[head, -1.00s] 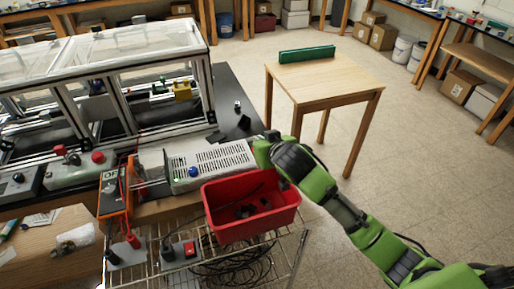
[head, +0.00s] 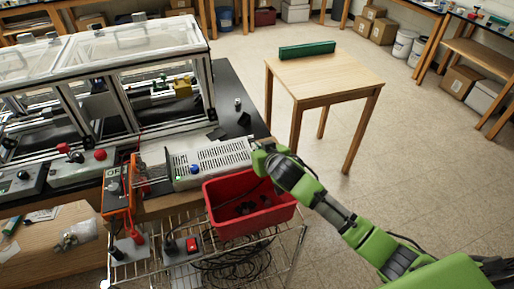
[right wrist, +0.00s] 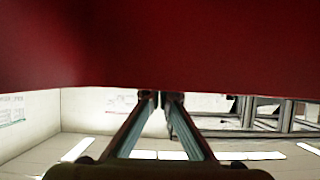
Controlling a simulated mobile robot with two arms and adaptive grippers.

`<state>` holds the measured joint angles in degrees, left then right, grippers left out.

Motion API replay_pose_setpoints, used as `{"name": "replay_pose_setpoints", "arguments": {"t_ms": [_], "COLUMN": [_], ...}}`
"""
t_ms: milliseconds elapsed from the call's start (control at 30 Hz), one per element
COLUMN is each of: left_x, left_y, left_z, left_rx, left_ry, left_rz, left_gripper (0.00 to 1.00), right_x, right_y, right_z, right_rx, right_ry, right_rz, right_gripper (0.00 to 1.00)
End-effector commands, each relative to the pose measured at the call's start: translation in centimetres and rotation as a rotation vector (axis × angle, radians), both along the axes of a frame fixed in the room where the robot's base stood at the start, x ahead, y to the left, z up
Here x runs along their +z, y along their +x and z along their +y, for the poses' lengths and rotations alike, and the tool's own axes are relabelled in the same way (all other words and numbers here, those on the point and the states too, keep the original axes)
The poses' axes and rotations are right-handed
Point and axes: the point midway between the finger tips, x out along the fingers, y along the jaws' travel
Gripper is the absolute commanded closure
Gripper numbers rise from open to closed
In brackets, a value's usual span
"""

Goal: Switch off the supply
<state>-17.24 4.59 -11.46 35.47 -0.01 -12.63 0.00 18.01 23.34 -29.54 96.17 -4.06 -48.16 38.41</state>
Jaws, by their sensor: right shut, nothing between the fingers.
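The supply is probably the perforated silver box (head: 208,161) on the bench edge. Its front bears a blue knob (head: 194,169) and a small lit green light (head: 179,178). A grey box with a red switch (head: 192,244) sits on the wire rack below. My right arm reaches in from the right, its green wrist beside the silver box's right end. I cannot make out its fingertips in the head view. In the right wrist view my right gripper (right wrist: 160,97) is shut and empty, close to a large red surface that fills the top. My left gripper is out of view.
A red bin (head: 238,228) with dark items stands on the wire rack in front of the silver box, close to my right wrist. An orange meter (head: 117,198) stands left of it. Cables (head: 235,265) lie coiled below. A wooden table (head: 330,76) stands behind; open floor lies right.

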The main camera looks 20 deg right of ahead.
Motion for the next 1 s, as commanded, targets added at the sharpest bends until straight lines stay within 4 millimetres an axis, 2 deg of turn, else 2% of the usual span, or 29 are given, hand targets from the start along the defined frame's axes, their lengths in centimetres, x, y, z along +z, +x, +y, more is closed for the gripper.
{"name": "replay_pose_setpoints", "arguments": {"t_ms": [233,300,533,1000], "left_x": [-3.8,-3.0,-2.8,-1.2], "left_y": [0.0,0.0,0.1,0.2], "left_z": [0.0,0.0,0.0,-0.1], "left_rx": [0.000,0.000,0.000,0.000], "left_ry": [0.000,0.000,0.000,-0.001], "left_rz": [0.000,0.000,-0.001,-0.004], "left_gripper": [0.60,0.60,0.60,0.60], "right_x": [-2.1,-1.1,-1.1,0.6], "right_y": [-0.5,-0.4,-0.5,-0.4], "right_z": [0.2,0.1,0.1,0.1], "right_rx": [0.001,0.000,0.001,0.001], "right_ry": [0.008,0.006,0.006,0.005], "right_rz": [-0.093,-0.098,-0.093,-0.096], "right_gripper": [1.00,1.00,1.00,1.00]}}
